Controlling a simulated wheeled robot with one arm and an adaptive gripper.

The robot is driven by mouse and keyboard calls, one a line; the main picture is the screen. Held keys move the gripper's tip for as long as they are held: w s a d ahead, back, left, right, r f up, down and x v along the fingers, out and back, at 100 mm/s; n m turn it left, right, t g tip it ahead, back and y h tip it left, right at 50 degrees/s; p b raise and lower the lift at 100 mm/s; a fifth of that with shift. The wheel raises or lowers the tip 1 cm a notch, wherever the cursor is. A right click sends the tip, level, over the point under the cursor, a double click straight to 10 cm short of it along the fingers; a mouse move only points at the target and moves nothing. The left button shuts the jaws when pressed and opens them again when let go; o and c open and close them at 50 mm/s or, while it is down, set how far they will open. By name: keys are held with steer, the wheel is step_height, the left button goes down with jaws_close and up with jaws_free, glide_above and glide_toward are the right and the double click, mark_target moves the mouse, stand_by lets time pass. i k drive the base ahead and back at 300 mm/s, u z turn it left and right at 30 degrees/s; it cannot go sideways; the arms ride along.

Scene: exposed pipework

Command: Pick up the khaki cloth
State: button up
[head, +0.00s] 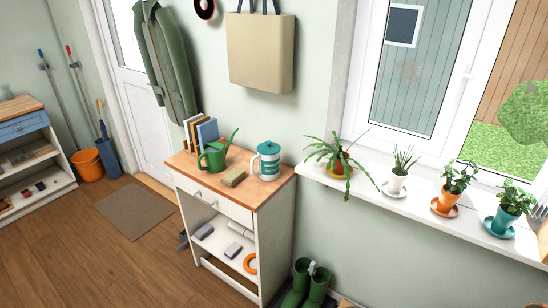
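A small folded khaki piece (233,177), which looks like the khaki cloth, lies on the wooden top of the white cabinet (264,190), near its front edge. A green watering can (215,158) stands just behind it to the left. A teal and white lidded canister (268,161) stands to its right, apart from it. Nothing covers the cloth from above. My gripper is not in view.
Several books (200,132) stand at the back left of the cabinet top. A khaki bag (261,52) and a green jacket (166,62) hang on the wall above. Potted plants line the windowsill (418,208) at right. Green boots (306,287) stand beside the cabinet. The wooden floor at left is mostly clear.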

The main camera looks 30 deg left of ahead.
mark_target(231, 179)
steer(key=u, duration=1.5)
